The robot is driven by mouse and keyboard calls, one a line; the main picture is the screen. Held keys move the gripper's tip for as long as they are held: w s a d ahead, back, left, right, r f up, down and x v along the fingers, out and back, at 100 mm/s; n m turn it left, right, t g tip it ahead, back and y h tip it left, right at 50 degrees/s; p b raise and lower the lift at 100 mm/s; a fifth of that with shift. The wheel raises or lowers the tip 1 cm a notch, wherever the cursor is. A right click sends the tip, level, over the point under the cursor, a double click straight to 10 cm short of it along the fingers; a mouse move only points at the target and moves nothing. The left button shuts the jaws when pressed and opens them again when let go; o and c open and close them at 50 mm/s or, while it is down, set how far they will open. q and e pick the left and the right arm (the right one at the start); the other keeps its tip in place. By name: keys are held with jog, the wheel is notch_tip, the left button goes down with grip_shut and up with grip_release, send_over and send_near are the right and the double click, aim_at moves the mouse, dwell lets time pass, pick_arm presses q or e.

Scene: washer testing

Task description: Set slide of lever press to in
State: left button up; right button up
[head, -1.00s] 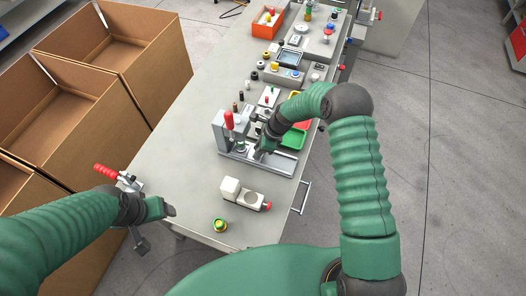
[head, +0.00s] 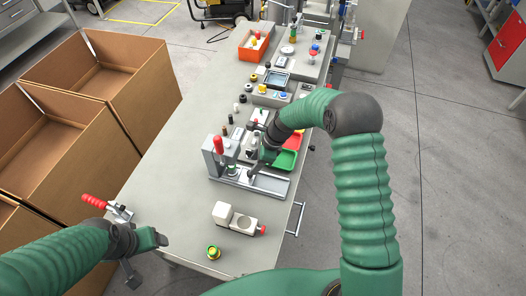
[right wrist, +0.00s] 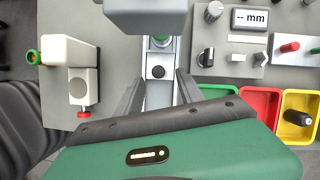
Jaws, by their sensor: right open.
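The lever press (head: 211,167) is a grey upright with a red handle (head: 218,145) and a long metal base with a rail (head: 272,186). In the right wrist view the rail shows with the slide's dark round knob (right wrist: 158,72) on it, close to the grey press head (right wrist: 147,18). My right gripper (head: 254,176) is over the base. Its open fingers (right wrist: 158,92) lie on either side of the rail, near the knob; contact cannot be told. My left gripper (head: 155,240) is by the table's left edge, away from the press; its jaw opening is unclear.
A white block fixture (head: 239,218) and a yellow-green round part (head: 213,252) are at the near end. Green (head: 286,160) and red trays are right of the press. A red-handled clamp (head: 95,201) is at the left edge. Cardboard boxes (head: 125,75) stand left of the table.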

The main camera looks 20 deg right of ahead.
pick_arm(q)
jog(key=shift+f, duration=0.3)
pick_arm(e)
jog(key=v, duration=0.9)
jog(key=shift+r, duration=0.15)
pick_arm(q)
jog(key=shift+d, duration=0.1)
pick_arm(e)
jog(key=s+r+n+h, duration=0.2)
jog(key=s+n+h, duration=0.2)
jog(key=s+n, duration=1.6)
jog(key=shift+s+r+n+t, duration=0.2)
jog(key=shift+n+t, duration=0.2)
jog(key=shift+n, duration=0.8)
jog(key=shift+s+d, duration=0.1)
pick_arm(q)
jog(key=shift+s, duration=0.2)
pick_arm(e)
jog(key=shift+s, duration=0.1)
